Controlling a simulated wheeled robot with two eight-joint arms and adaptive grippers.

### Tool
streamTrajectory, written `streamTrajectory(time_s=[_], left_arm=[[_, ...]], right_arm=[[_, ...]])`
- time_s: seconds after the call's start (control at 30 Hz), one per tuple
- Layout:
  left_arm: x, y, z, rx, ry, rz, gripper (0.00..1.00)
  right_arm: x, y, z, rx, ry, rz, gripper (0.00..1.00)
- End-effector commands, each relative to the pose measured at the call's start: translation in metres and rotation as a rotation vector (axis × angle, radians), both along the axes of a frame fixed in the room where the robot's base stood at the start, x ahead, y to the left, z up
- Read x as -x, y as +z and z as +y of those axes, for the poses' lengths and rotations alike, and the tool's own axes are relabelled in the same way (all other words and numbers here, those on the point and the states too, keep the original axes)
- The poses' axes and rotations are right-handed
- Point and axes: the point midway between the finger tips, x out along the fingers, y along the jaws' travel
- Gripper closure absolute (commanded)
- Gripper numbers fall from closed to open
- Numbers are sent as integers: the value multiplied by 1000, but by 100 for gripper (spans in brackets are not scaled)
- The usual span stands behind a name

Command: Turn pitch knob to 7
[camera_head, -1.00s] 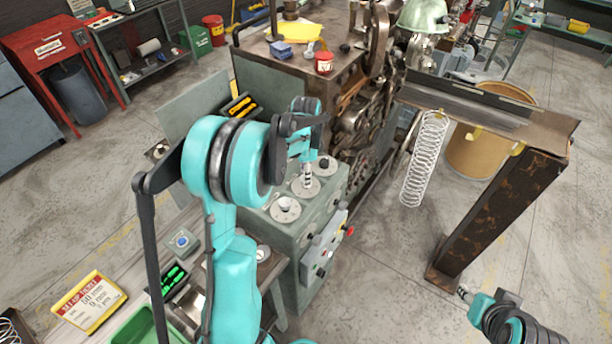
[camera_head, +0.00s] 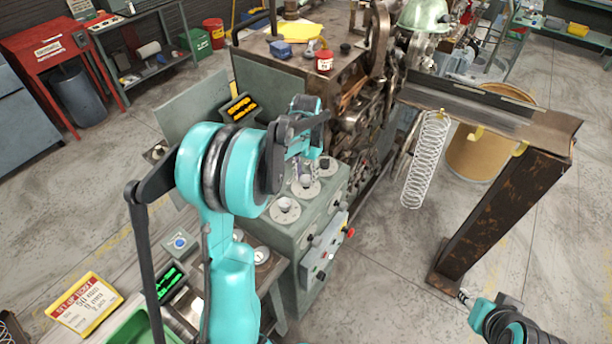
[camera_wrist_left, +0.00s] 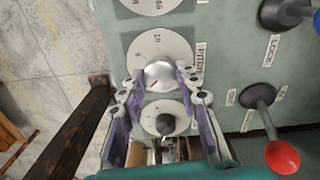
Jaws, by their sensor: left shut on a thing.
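The PITCH knob (camera_wrist_left: 158,73) is a pale round knob with a red mark, on a white numbered dial (camera_wrist_left: 153,45) in the left wrist view. My left gripper (camera_wrist_left: 160,84) has its purple-padded fingers on both sides of this knob and is shut on it. In the head view, my left gripper (camera_head: 304,177) is over the middle dial (camera_head: 307,188) of the green control box; its fingers are partly hidden by the wrist. The dial's numbers are too small to read surely. My right gripper (camera_head: 466,297) shows only partly at the lower right.
Another dial with a dark knob (camera_wrist_left: 165,124) lies just below. A red-ended lever (camera_wrist_left: 282,157) and a dark lever (camera_wrist_left: 285,12) stand to the right. A coiled spring (camera_head: 426,160) hangs from the rusty rail. A SET UP sheet (camera_head: 84,303) is at lower left.

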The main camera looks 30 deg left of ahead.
Motion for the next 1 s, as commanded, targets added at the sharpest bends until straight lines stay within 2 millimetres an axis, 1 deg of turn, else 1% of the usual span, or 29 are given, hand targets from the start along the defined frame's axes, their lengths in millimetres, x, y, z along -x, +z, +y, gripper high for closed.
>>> streamTrajectory(time_s=[0.6, 0.8, 1.0], left_arm=[[-1, 0, 1, -1, 570, -2, 97], [-1, 1, 1, 0, 714, -2, 97], [-1, 1, 1, 0, 811, -2, 97]], right_arm=[[0, -7, 0, 0, 0, 0, 60], [0, -8, 0, 0, 0, 0, 60], [0, -8, 0, 0, 0, 0, 60]])
